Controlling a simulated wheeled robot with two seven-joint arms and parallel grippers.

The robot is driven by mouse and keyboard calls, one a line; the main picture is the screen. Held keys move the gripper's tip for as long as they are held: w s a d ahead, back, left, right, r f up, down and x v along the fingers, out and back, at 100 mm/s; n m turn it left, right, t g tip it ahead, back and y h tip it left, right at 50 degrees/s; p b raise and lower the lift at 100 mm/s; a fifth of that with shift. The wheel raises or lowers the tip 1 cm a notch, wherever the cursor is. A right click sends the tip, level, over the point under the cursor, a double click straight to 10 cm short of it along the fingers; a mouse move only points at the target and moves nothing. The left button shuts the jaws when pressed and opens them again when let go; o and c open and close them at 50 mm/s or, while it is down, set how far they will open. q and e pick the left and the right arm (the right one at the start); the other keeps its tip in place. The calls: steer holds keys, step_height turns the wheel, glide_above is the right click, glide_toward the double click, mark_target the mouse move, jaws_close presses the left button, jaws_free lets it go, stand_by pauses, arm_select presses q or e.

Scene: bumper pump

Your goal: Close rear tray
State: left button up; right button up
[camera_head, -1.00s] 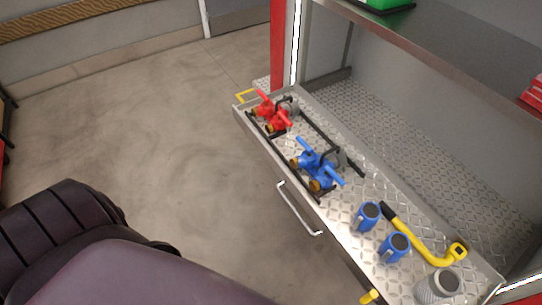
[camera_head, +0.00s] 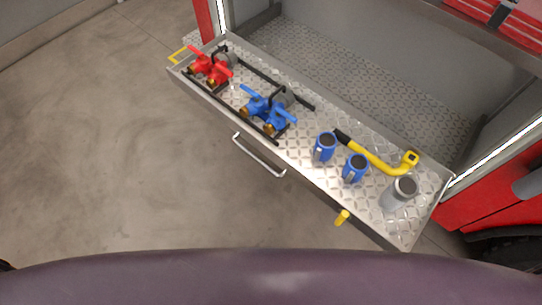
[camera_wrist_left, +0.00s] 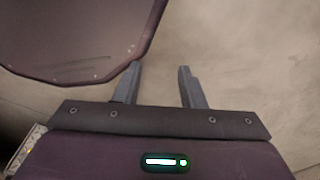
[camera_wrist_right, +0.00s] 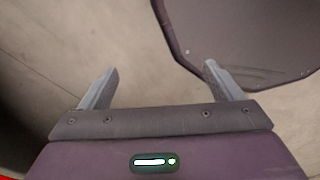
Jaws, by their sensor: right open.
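The rear tray (camera_head: 300,150) is a long metal drawer with a diamond-plate floor, pulled out of the vehicle compartment in the head view. Its silver bar handle (camera_head: 259,156) is on the front face, left of the middle. A yellow latch (camera_head: 342,217) sits on the front face toward the right end. My left gripper (camera_wrist_left: 158,84) is open and empty over bare floor in the left wrist view. My right gripper (camera_wrist_right: 160,84) is open and empty in the right wrist view. Neither gripper shows in the head view, and both are apart from the tray.
The tray holds a red valve fitting (camera_head: 211,66), a blue valve fitting (camera_head: 268,108), two blue couplings (camera_head: 325,147), a yellow wrench (camera_head: 375,158) and a grey cylinder (camera_head: 401,192). Red bodywork (camera_head: 495,190) stands at the right. The concrete floor (camera_head: 110,150) at the left is clear.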

arm_select(q)
steer(key=shift+s+a, duration=0.1)
steer(key=shift+s, duration=0.35)
